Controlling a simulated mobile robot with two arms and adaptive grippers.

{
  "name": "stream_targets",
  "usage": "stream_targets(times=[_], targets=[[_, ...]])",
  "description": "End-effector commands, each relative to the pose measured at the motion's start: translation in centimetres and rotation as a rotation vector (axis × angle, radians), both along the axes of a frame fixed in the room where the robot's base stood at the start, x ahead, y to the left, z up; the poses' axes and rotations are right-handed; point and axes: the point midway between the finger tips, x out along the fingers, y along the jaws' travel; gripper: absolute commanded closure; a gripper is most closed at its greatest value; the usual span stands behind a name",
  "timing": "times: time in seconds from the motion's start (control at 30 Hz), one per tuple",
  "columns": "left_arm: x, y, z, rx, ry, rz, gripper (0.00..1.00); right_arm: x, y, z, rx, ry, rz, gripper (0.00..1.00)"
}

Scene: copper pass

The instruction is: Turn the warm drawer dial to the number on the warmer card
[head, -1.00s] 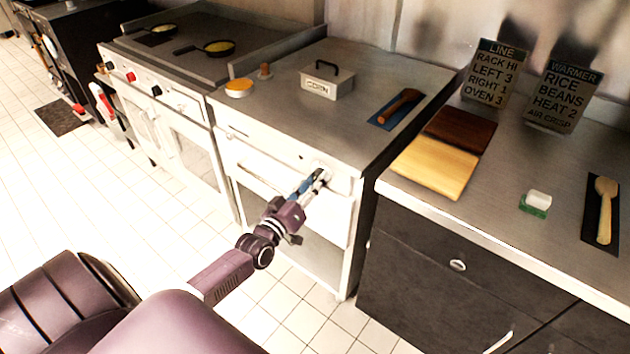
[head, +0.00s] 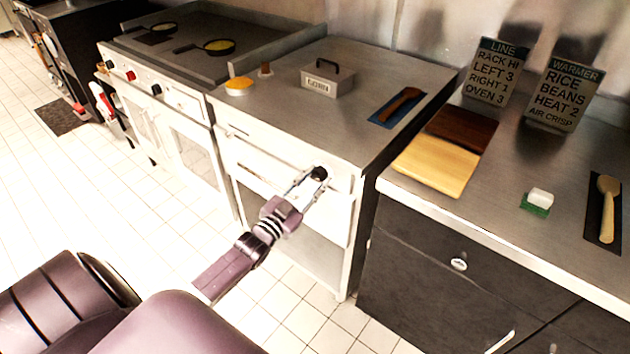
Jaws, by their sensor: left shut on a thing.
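The warmer card (head: 562,95) stands at the back of the right counter and reads "WARMER, RICE, BEANS, HEAT 2, AIR CRISP". The warm drawer dial (head: 319,173) is a small dark knob on the white front of the middle unit, near its right end. My left gripper (head: 314,180) is at the dial, with its fingers shut on it. The fingers hide part of the dial, and any number or pointer on it is too small to read. My right gripper is not in view.
A second card (head: 495,72), headed "LINE", stands left of the warmer card. A lidded metal box (head: 328,79) and a dark-handled tool (head: 402,104) lie on the middle unit. Cutting boards (head: 436,164) lie on the right counter. Open floor lies in front.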

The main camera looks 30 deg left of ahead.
Motion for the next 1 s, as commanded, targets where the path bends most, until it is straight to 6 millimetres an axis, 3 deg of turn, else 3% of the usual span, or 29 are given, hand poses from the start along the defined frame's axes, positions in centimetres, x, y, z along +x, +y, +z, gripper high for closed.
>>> stream_targets(times=[0.5,1.0], targets=[[0.0,0.1,-0.1,0.439,-0.035,0.001,0.95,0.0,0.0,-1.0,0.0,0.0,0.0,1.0],[0.0,0.1,-0.1,0.61,-0.047,-0.001,0.95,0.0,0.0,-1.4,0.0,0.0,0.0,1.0]])
